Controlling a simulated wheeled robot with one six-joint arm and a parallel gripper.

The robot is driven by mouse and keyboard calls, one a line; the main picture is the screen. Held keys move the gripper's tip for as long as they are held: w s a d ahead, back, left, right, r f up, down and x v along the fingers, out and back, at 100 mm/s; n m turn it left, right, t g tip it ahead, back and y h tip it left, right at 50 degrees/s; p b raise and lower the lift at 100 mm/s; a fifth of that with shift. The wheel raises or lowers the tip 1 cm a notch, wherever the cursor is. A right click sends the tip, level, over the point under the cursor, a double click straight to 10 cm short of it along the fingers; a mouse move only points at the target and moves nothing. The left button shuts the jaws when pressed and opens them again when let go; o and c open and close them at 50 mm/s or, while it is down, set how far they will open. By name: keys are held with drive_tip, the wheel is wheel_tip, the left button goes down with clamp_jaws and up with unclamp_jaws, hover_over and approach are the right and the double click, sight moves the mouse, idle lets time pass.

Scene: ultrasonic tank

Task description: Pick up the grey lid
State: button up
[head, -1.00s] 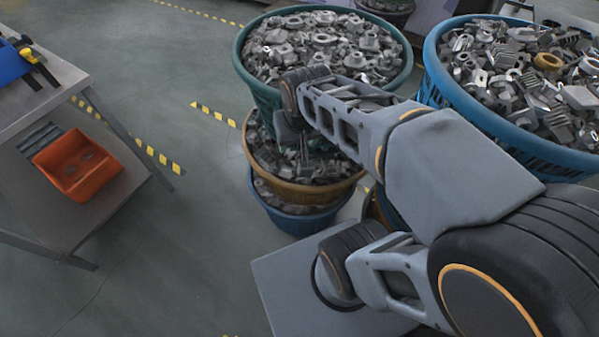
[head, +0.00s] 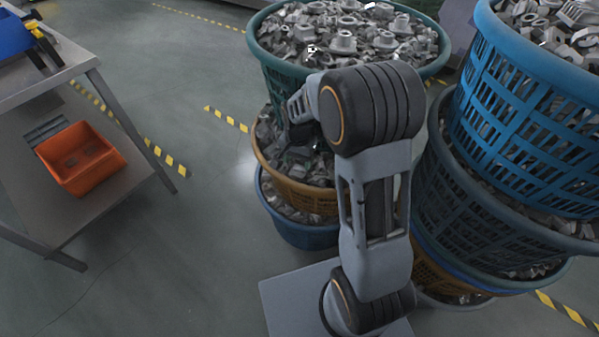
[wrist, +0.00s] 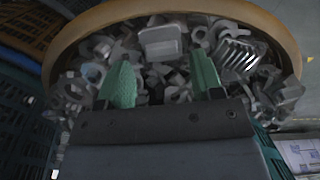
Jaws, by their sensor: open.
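In the wrist view, a pale grey, flat-topped piece with rounded corners (wrist: 161,43) lies among the metal parts, just beyond the fingertips and between their lines. It may be the grey lid, but I cannot tell for sure. My gripper (wrist: 161,78) has two green fingertips spread apart with nothing held between them. It points into a round basket with an orange-brown rim (wrist: 283,38). In the head view my arm's end is beside the green basket (head: 262,62), above the brown basket (head: 283,180), and the fingertips cannot be made out there.
Tall stacked blue baskets (head: 520,120) full of metal parts stand close on the right. A blue basket (head: 300,232) is under the brown one. A metal table (head: 130,195) with an orange bin (head: 80,160) stands at left. The floor between is clear.

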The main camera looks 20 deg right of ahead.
sight(298, 173)
drive_tip(key=shift+f+b, duration=0.4)
drive_tip(key=shift+f, duration=2)
drive_tip(key=c, duration=0.6)
drive_tip(key=shift+r, duration=0.1)
